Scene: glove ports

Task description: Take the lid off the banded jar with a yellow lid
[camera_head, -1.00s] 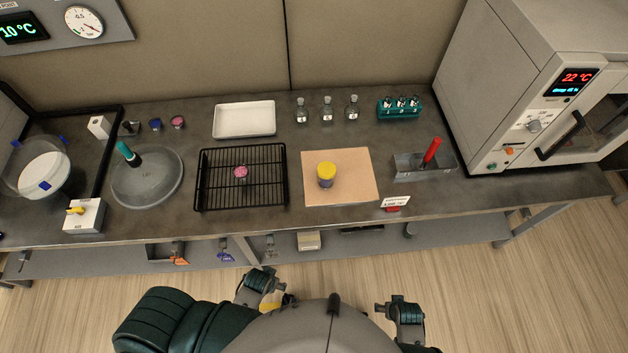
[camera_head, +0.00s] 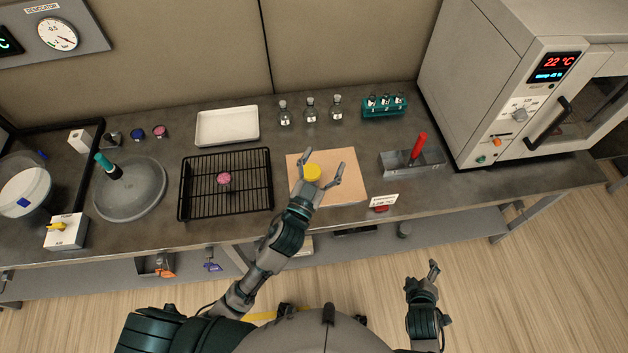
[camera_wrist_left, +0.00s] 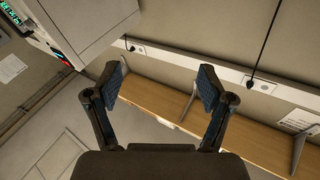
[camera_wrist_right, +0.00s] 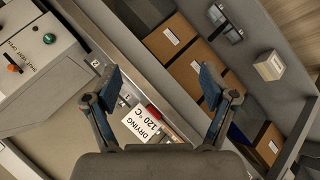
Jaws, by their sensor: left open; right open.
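The banded jar's yellow lid (camera_head: 312,172) shows in the head view on the tan board (camera_head: 350,190). The jar's body below the lid is mostly hidden. My left gripper (camera_head: 322,160) is open. In the head view its fingers appear on either side of the lid, but its height above the jar is unclear. The left wrist view shows wall and a wooden shelf between the open fingers (camera_wrist_left: 158,85), and no jar. My right gripper (camera_head: 422,276) is open and empty in front of the bench. Its fingers (camera_wrist_right: 163,85) face the bench's front edge and a sign.
A black wire rack (camera_head: 225,200) with a pink-topped item stands left of the board. A grey holder (camera_head: 400,165) with a red handle is on the right. Stoppered bottles (camera_head: 311,110) and a teal rack (camera_head: 385,107) stand behind. The oven (camera_head: 500,90) bounds the right.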

